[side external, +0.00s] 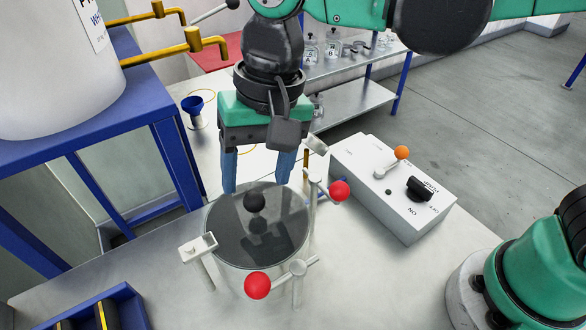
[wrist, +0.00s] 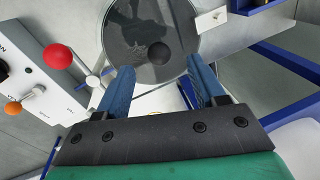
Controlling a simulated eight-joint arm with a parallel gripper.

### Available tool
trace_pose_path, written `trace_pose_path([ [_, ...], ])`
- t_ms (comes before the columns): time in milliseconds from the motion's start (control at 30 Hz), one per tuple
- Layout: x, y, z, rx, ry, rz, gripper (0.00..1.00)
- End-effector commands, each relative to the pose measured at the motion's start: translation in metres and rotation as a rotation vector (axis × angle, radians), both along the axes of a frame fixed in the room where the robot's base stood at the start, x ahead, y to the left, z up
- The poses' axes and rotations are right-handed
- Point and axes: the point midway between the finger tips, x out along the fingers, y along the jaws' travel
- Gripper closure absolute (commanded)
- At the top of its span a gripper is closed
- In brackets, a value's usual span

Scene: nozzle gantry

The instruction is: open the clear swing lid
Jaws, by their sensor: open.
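The clear swing lid (side external: 232,230) is a round, greyish see-through disc lying flat over a round vessel on the table. A black ball knob (side external: 255,201) stands on it; the knob also shows in the wrist view (wrist: 158,53). My gripper (side external: 258,188) is above the far part of the lid, fingers pointing down, open and empty. In the wrist view the knob lies beyond and between the two blue fingertips (wrist: 158,70), apart from both. Whether the fingertips touch the lid cannot be told.
Red ball handles stand on posts at the lid's right (side external: 340,191) and front (side external: 257,285). A pale bracket (side external: 198,248) stands at its left. A white control box (side external: 395,190) with an orange-knobbed lever is to the right. A blue funnel (side external: 193,106) stands behind.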

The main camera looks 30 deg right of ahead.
Motion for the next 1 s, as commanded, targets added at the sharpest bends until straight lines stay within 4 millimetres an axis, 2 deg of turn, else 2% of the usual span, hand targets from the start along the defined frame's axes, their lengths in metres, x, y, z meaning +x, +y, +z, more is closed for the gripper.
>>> trace_pose_path([
  [100,0.000,0.003,-0.016,0.000,-0.001,0.001,0.37],
  [300,0.001,0.006,-0.036,0.001,-0.002,0.002,0.37],
  [667,0.001,0.007,-0.042,0.000,-0.003,0.001,0.37],
  [867,0.001,0.007,-0.041,0.000,-0.003,0.000,0.94],
  [900,0.001,0.007,-0.041,0.000,-0.003,0.000,1.00],
  [1000,0.001,0.007,-0.041,0.000,-0.003,0.000,1.00],
])
